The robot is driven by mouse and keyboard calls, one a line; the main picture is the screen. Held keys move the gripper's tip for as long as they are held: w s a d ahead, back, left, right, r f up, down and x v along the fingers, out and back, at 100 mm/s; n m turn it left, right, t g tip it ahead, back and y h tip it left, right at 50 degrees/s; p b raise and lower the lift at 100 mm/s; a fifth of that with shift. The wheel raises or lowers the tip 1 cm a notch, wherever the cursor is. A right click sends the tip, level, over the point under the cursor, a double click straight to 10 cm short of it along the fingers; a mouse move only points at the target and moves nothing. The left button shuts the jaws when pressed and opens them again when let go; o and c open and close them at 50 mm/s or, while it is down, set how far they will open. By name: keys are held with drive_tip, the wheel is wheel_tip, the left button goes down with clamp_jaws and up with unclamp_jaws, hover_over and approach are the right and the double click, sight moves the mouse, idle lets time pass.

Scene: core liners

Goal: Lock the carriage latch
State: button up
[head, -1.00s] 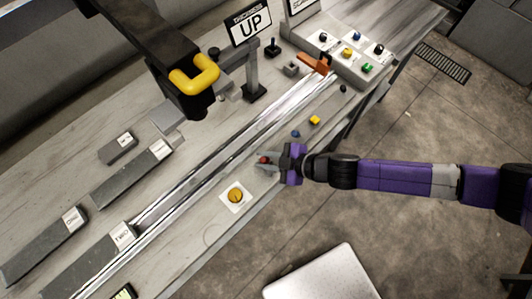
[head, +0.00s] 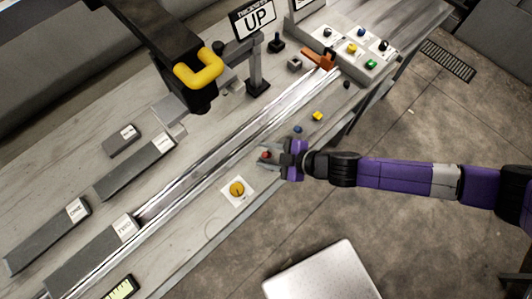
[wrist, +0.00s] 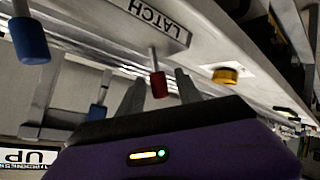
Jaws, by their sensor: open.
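The latch lever has a red knob (wrist: 158,84) and stands beside a label reading LATCH (wrist: 155,17) in the wrist view. In the head view the red knob (head: 265,154) is at the front edge of the bench, just left of my fingertips. My gripper (head: 273,161) is open. In the wrist view its two grey fingers (wrist: 159,90) stand on either side of the red knob, with gaps visible. I cannot tell whether the knob is fully between the fingertips or just beyond them. The carriage (head: 198,90) with a yellow handle is over the rail.
A yellow round button (head: 237,189) is left of the latch. A blue knob (head: 298,129) and a yellow knob (head: 317,116) lie along the edge to the right. An orange piece (head: 320,59) is at the rail's far end. A silver stool-like top (head: 322,272) stands below.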

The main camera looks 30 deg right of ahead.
drive_tip(key=b+v, duration=0.1)
drive_tip(key=v, duration=0.6)
drive_tip(key=shift+s+r, duration=0.2)
drive_tip(key=shift+s, duration=0.1)
drive_tip(key=shift+d, duration=0.15)
drive_tip(key=s+a+r+n+y, duration=0.1)
drive_tip(key=s+a+r+y, duration=0.1)
drive_tip(key=s+a+r, duration=0.15)
drive_tip(key=s+d+r+m+t+h+b, duration=0.2)
drive_tip(key=s+r+m+t+h+b, duration=0.1)
drive_tip(key=s+m, duration=0.4)
drive_tip(key=s+d+r+m+t+h+b, duration=0.2)
drive_tip(key=s+m+h, duration=0.4)
drive_tip(key=s, duration=0.4)
wheel_tip(320, 180, up, 3)
drive_tip(key=shift+s+d+f+m+t+b, duration=0.15)
drive_tip(key=shift+s+d+m+t+b, duration=0.25)
drive_tip(key=shift+m+b, duration=0.45)
drive_tip(key=shift+o, duration=0.5)
idle(0.4)
